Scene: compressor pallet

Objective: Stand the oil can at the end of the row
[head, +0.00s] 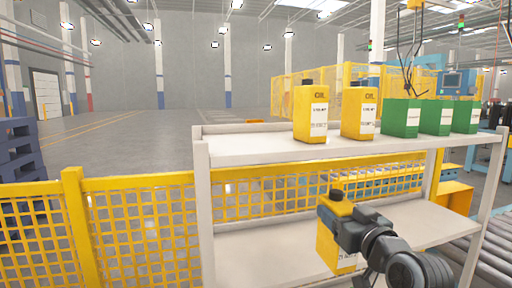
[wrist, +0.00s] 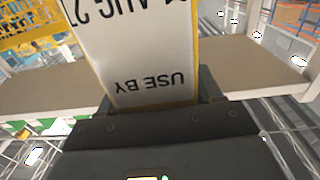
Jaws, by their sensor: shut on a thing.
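A yellow oil can (head: 326,248) with a black cap is held in my gripper (head: 340,222), in front of the rack's lower shelf in the head view. My arm hides part of it. In the wrist view the jaws (wrist: 156,95) are shut on the can, whose white label (wrist: 145,50) reads "USE BY" upside down. On the top shelf (head: 235,147) stands a row: two yellow oil cans (head: 311,114) (head: 359,113) at left, then three green containers (head: 402,118) at right. All stand upright.
The top shelf is bare left of the row. The lower shelf (head: 260,266) looks empty apart from the held can in front of it. A yellow mesh fence (head: 140,225) runs behind the rack. Rollers (head: 495,255) lie at right.

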